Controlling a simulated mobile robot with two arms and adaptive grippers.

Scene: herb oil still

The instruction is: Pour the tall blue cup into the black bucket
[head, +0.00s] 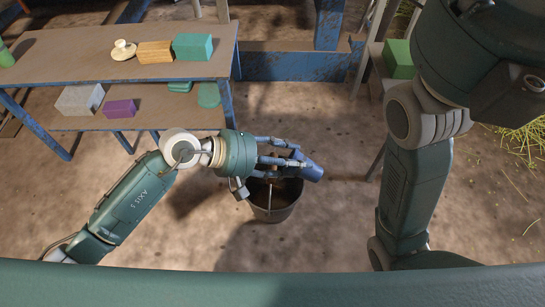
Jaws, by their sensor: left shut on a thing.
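My left gripper (283,156) is shut on the tall blue cup (312,171). The cup is tilted far over on its side, its wide end pointing right and slightly down. The gripper's fingers hide much of the cup. The black bucket (272,212) stands on the floor below the gripper, and the cup is above its upper right rim in the picture. A dark inside shows in the bucket, but I cannot tell what is in it or whether anything flows from the cup. My right arm shows at the right, but its gripper is out of view.
A wooden table (60,62) with blue legs at the upper left holds a cream lidded dish (122,50), an orange-brown block (154,51) and a teal block (193,47). Its lower shelf holds a grey block (80,100) and a purple block (119,108). A green block (398,59) sits at the upper right.

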